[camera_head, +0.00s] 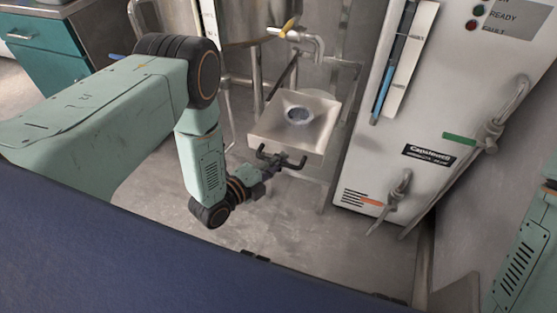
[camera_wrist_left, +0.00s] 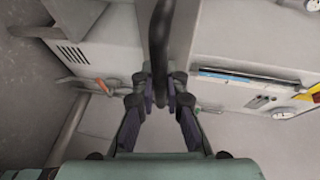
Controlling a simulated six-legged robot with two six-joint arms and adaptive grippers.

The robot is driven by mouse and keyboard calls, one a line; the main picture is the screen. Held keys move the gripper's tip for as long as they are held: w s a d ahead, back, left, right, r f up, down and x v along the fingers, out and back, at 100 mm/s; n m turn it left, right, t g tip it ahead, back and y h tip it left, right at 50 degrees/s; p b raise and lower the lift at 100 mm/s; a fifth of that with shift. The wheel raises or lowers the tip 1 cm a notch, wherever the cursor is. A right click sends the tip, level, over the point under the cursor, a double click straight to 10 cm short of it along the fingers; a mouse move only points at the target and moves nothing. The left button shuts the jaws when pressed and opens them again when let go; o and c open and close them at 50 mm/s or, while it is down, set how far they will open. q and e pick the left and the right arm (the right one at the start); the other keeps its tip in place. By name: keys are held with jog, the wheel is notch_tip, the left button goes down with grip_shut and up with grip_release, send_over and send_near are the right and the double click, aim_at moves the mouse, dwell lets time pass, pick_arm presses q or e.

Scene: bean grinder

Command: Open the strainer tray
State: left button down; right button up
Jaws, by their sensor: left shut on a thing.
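The strainer tray (camera_head: 318,138) is a pale square metal tray in the middle of the head view, with a round dark strainer (camera_head: 299,115) in its floor. A dark handle (camera_head: 296,163) sits at its near edge. My left gripper (camera_head: 270,164) is at this handle, reaching it from the near left. In the left wrist view, a dark bar (camera_wrist_left: 160,40), the handle, runs down between the fingers of my left gripper (camera_wrist_left: 160,92), which are shut on it. My right gripper is out of view; only part of my right arm shows at the right edge.
A white machine cabinet (camera_head: 400,130) with pipes and valve handles stands close to the right of the tray. A teal cabinet (camera_head: 45,60) is at the far left. The floor (camera_head: 320,230) before the tray is clear.

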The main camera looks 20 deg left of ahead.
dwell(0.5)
pick_arm(q)
jog(key=c, duration=1.4)
grip_release()
jog(key=shift+o, duration=0.2)
jog(key=shift+s, duration=0.1)
jog(key=v, duration=1.2)
